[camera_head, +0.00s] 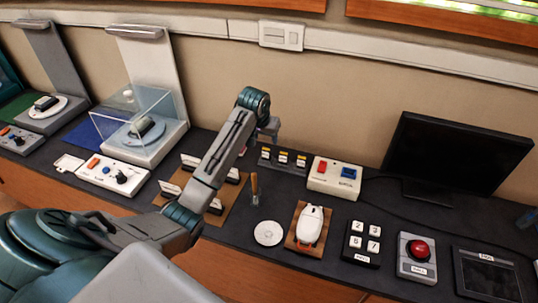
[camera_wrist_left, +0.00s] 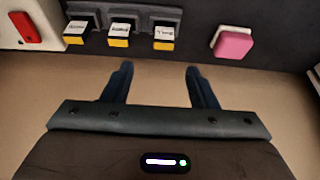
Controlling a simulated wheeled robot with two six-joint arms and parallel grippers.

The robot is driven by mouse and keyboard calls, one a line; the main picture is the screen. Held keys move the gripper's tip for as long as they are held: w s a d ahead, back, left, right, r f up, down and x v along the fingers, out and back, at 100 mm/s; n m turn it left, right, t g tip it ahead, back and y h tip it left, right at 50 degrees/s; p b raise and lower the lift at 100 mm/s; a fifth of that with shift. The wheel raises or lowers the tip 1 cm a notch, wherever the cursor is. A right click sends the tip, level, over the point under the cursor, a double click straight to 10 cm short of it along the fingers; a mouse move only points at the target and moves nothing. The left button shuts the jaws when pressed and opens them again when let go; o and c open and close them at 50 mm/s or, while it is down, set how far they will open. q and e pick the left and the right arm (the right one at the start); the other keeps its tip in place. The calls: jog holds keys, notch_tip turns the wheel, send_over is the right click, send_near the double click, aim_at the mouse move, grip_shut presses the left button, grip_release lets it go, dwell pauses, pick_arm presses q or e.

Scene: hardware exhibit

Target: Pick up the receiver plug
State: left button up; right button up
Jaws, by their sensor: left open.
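Three small labelled plugs in black, yellow and white sit in a row in a dark holder at the back of the counter: a left one (camera_head: 265,153), a middle one (camera_head: 283,157) and a right one (camera_head: 300,160). The left wrist view shows them too, at its top (camera_wrist_left: 119,34). The labels are too small to read, so I cannot tell which is the receiver plug. My left gripper (camera_head: 270,128) is above and behind the holder near the wall. Its two fingers (camera_wrist_left: 157,72) are apart and empty, pointing toward the plugs without touching them. My right gripper is not in view.
A beige box (camera_head: 333,178) with red and blue switches stands right of the holder. A wooden-handled tool (camera_head: 254,188), a white disc (camera_head: 268,233), a white mouse-like device (camera_head: 310,226) and a dark monitor (camera_head: 455,155) are nearby. A pink block (camera_wrist_left: 234,44) shows in the wrist view.

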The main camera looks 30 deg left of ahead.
aim_at(266, 150)
pick_arm(q)
jog(key=x, duration=0.3)
jog(key=shift+s+a+f+p, duration=0.1)
jog(key=shift+a+f+p, duration=0.05)
jog(key=shift+f+p, duration=0.15)
jog(key=shift+f, duration=0.3)
jog(key=shift+w+f, duration=0.25)
jog(key=shift+f, duration=0.05)
jog(key=p+x, duration=0.1)
jog(key=x, duration=0.2)
jog(key=shift+s+a+f+p, duration=0.15)
jog(key=shift+f+p, duration=0.1)
jog(key=shift+p, duration=0.15)
jog(key=shift+f, duration=0.6)
jog(key=c, duration=1)
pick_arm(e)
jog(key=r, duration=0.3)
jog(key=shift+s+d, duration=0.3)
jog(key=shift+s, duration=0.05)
pick_arm(q)
jog(key=shift+r, duration=0.1)
jog(key=shift+c, duration=0.2)
